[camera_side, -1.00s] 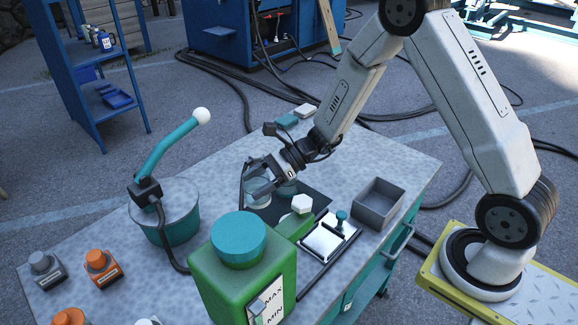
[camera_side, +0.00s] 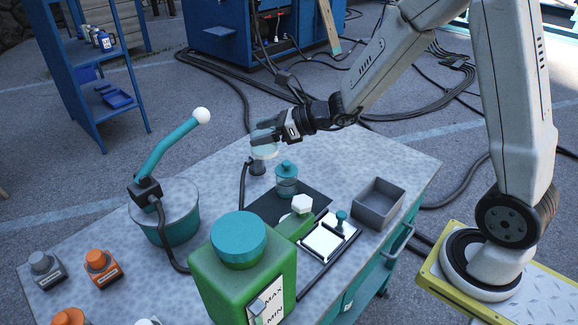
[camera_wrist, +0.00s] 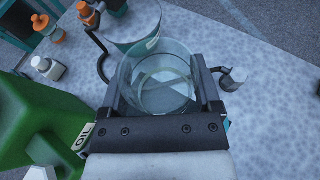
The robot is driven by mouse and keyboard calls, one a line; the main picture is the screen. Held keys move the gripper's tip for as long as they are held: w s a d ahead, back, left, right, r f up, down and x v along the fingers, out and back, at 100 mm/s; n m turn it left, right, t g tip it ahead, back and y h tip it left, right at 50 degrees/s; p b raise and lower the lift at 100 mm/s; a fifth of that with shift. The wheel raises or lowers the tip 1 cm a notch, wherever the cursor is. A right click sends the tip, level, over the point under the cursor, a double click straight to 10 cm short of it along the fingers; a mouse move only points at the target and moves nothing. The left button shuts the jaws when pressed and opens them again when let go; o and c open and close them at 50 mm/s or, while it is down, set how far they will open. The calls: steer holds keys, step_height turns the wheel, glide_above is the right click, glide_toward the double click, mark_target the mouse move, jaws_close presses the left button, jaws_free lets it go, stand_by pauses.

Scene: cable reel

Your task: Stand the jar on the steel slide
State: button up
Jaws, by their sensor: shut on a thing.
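My gripper (camera_side: 263,138) is shut on a clear glass jar (camera_side: 265,152) and holds it above the far part of the worktop. In the wrist view the jar (camera_wrist: 160,72) sits between the two dark fingers of my gripper (camera_wrist: 162,92), and its round rim faces the camera. The steel slide (camera_side: 323,243), a bright plate in a dark frame, lies nearer the camera and to the right of the jar. Nothing stands on its bright plate. A small teal knob (camera_side: 341,216) is at its far edge.
A second glass jar with a teal lid (camera_side: 286,180) stands at the dark mat (camera_side: 316,194).

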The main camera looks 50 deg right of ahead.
steer(key=d+r+m+h, duration=0.1)
steer(key=s+d+r+m+t+h, duration=0.1)
steer(key=r, duration=0.1)
steer(key=shift+d, duration=0.2)
steer(key=shift+s+d+r+m+t+h, duration=0.35)
steer(key=shift+d+r+m+h, duration=0.25)
steer(key=shift+m+h, duration=0.25)
steer(key=s+d+f, duration=0.1)
steer(key=s+f, duration=0.1)
steer(key=f, duration=0.5)
steer(key=s+d+f+n, duration=0.1)
steer(key=s+d+f, duration=0.1)
steer(key=f, duration=0.6)
steer(key=shift+f+y, duration=0.15)
steer(key=shift+y, duration=0.3)
steer(key=shift+f, duration=2.2)
steer(key=shift+f, duration=0.1)
steer(key=shift+f, duration=1.7)
